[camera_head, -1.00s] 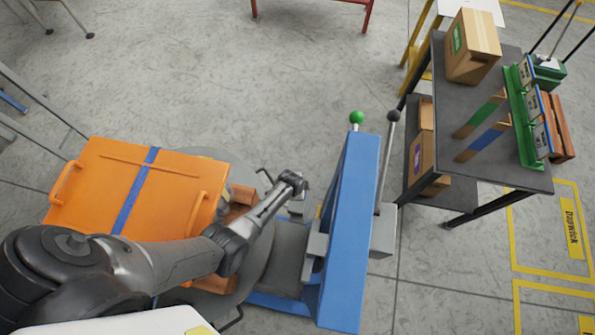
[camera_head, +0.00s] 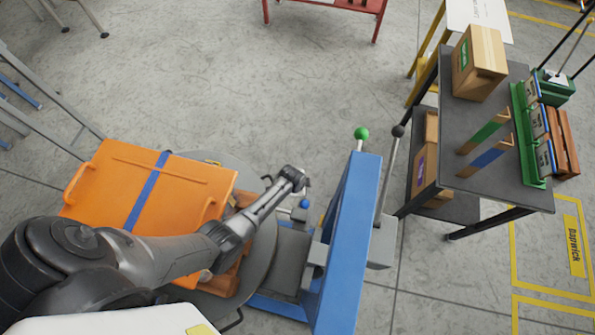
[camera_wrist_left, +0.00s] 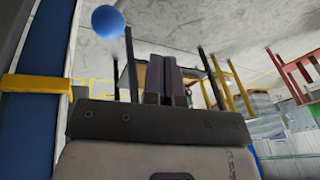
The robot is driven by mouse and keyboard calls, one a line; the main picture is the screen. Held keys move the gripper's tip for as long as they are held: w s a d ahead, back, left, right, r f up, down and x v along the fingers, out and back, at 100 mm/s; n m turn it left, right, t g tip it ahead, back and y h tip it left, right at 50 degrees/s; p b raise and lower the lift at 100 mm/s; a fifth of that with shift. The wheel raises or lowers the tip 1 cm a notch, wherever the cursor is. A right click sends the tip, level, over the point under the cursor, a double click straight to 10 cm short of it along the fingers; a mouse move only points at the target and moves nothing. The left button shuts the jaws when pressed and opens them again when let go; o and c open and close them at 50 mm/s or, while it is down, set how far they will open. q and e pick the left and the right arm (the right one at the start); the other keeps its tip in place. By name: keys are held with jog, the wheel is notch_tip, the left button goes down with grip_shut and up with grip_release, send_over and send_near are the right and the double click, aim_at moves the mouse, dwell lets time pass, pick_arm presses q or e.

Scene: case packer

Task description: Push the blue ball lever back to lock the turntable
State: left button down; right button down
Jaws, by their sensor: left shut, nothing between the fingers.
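The blue ball (camera_head: 304,203) of the lever shows just below my left gripper (camera_head: 299,176), between the turntable and the blue post. In the left wrist view the ball (camera_wrist_left: 107,22) is up and left of the shut, empty fingers (camera_wrist_left: 166,62), with a visible gap in the picture. Its rod mostly does not show. The grey round turntable (camera_head: 262,240) lies under an orange panelled case (camera_head: 185,185) with a blue stripe, and my left arm covers part of both. My right gripper is not in view.
A blue post (camera_head: 350,240) stands right of the lever, with a green ball lever (camera_head: 361,133) and a black ball lever (camera_head: 398,131) beside it. A dark table (camera_head: 490,150) with boxes is at the right.

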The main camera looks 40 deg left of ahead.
pick_arm(q)
jog(key=s+p+v, duration=0.1)
jog(key=v, duration=0.6)
jog(key=shift+d+p, duration=0.2)
jog(key=shift+p, duration=0.1)
jog(key=shift+f, duration=0.15)
